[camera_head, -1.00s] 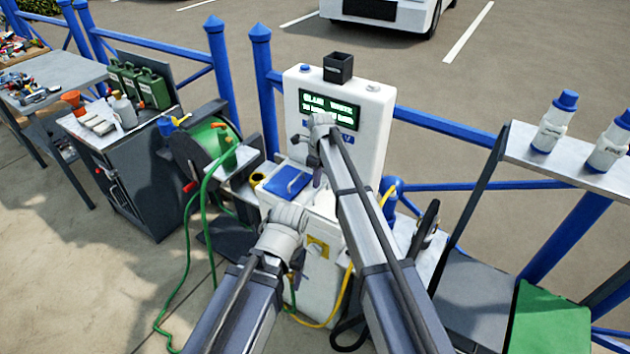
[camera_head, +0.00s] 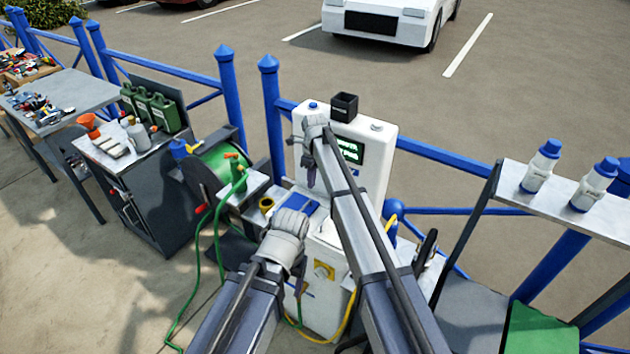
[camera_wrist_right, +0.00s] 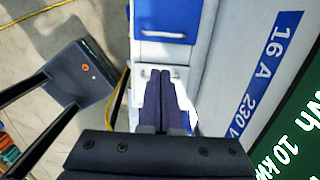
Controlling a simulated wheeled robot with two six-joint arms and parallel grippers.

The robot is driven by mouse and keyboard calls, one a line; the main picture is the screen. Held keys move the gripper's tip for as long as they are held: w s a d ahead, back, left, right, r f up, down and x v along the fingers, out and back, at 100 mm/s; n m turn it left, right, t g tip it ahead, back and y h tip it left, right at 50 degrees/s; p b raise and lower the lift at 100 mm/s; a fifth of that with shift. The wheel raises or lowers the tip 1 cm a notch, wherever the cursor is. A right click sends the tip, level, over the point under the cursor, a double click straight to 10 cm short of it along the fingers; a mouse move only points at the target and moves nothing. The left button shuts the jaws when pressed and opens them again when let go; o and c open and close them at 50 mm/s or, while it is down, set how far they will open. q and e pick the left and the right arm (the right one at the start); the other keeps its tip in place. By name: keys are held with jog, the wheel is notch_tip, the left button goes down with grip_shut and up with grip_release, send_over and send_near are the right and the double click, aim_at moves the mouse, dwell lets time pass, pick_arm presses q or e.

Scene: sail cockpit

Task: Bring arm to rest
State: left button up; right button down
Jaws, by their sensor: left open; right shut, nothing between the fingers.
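My right arm (camera_head: 365,240) reaches up from the bottom of the head view, and its wrist covers part of the pedestal's green display. My right gripper (camera_head: 311,182) points down in front of the white pedestal (camera_head: 378,165). In the right wrist view its dark fingers (camera_wrist_right: 160,75) are together with nothing between them, over the pedestal's light front below a blue panel. My left arm (camera_head: 240,310) comes in from the lower left. My left gripper (camera_head: 300,287) is open in front of the pedestal's lower part, mostly hidden behind its wrist.
A green hose reel (camera_head: 218,165) stands left of the pedestal, with its hose trailing to the ground. Further left is a grey cabinet (camera_head: 165,200) with green cans. A shelf (camera_head: 560,205) with two white bottles is at the right. Blue railings (camera_head: 440,155) run behind.

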jog(key=s+d+n, duration=0.5)
jog(key=s+n, duration=0.3)
jog(key=s, duration=0.3)
jog(key=s+d+n, duration=0.6)
jog(key=s+n, duration=0.3)
jog(key=s, duration=0.2)
jog(key=s+d+n, duration=0.5)
jog(key=s+n, duration=0.3)
jog(key=s, duration=0.3)
pick_arm(q)
notch_tip(320, 180, down, 5)
jog(key=b, duration=0.4)
jog(key=shift+r+b, duration=0.1)
jog(key=shift+b, duration=0.3)
pick_arm(e)
jog(key=s+a+f+n+h, duration=0.1)
jog(key=s+a+f+n, duration=0.1)
jog(key=a, duration=0.3)
jog(key=s+a+f+n, duration=0.1)
jog(key=s+a+f, duration=0.1)
jog(key=a, duration=0.4)
jog(key=shift+s+f+n+g+h, duration=0.35)
jog(key=shift+s+n+g+h, duration=0.05)
jog(key=shift+s, duration=0.15)
pick_arm(q)
jog(key=shift+c, duration=0.2)
